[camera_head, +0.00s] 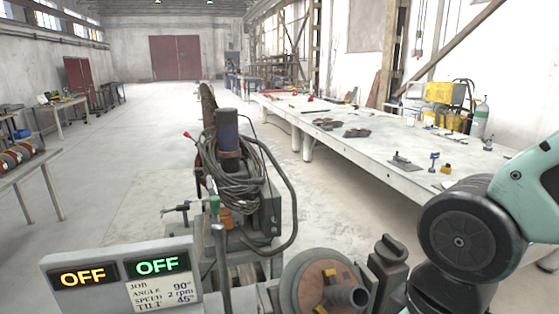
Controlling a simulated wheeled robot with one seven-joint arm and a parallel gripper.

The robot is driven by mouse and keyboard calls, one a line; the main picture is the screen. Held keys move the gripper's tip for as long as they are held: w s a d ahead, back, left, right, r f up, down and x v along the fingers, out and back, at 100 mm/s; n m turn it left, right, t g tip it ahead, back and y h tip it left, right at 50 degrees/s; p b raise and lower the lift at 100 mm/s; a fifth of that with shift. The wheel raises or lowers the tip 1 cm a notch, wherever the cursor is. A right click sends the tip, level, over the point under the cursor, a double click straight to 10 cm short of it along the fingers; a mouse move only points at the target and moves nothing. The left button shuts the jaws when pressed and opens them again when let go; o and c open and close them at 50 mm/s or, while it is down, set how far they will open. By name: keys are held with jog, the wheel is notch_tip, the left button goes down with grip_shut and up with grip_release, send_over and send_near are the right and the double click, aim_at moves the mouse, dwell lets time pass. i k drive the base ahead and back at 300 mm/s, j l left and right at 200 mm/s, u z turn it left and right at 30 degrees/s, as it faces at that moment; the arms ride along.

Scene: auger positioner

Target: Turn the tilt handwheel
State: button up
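A round brown and grey faceplate (300,287) is at the bottom centre, with a short grey pipe stub (348,298) and small orange pieces on it. A dark upright block (387,258) stands just right of it. I cannot pick out a tilt handwheel for certain; the lower part of the machine is cut off by the picture's edge. A panel (120,248) at the lower left shows OFF in amber and OFF in green, with a card (166,287) reading angle 90°, speed 2 rpm, tilt 45°. My teal and black arm is at the right; my gripper is out of view.
A grey machine with coiled cables (232,178) and levers stands behind the panel. A long pale workbench (375,150) with loose tools runs along the right. A table with reels (22,170) is at the far left. The floor at left centre is clear.

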aim_at(389, 250)
jog(key=l+u, duration=0.15)
jog(key=l, duration=0.25)
jog(key=k+l+u, duration=0.15)
jog(key=l, duration=0.25)
jog(key=l+u, duration=0.15)
jog(key=l, duration=0.3)
jog(key=k+l+u, duration=0.15)
jog(key=l, duration=0.25)
jog(key=k+l+u, duration=0.15)
jog(key=l, duration=0.2)
jog(key=k+l+u, duration=0.15)
jog(key=l, duration=0.25)
jog(key=k+l+u, duration=0.15)
jog(key=l, duration=0.2)
